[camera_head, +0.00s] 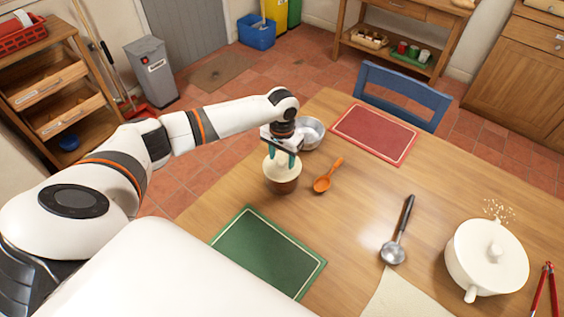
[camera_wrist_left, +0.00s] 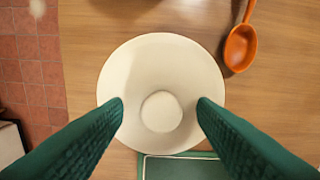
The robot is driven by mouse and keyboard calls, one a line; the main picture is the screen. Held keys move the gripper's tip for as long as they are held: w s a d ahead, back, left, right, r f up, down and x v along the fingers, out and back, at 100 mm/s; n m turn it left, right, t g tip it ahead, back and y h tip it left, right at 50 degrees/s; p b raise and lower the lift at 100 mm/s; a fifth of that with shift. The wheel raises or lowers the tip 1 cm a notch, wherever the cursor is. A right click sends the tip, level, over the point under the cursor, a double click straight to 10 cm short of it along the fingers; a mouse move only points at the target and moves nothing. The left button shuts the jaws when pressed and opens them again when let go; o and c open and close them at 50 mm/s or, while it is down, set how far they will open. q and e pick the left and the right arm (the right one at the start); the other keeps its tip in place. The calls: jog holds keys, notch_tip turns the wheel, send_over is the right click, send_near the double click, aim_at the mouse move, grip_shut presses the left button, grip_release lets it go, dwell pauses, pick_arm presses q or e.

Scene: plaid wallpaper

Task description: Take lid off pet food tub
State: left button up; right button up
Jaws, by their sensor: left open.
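The pet food tub (camera_head: 283,184) is a small brown tub near the table's left edge. Its cream lid (camera_head: 270,168) is on top, and in the left wrist view the lid (camera_wrist_left: 160,60) is a round disc with a round knob (camera_wrist_left: 161,112) in its middle. My left gripper (camera_head: 283,161) points down over the lid. Its green fingers (camera_wrist_left: 160,105) are open, one on each side of the knob with a gap on both sides. The wrist view looks down on the lid, which hides the tub there. My right gripper is not in view.
An orange spoon (camera_head: 327,176) lies right of the tub, with a metal bowl (camera_head: 311,136) behind it. A green mat (camera_head: 268,252), a red mat (camera_head: 374,134), a ladle (camera_head: 396,245) and a white lidded pot (camera_head: 487,262) are also on the table. The table's middle is clear.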

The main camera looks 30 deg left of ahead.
pick_arm(q)
jog(key=c, duration=1.1)
jog(key=shift+o, duration=0.2)
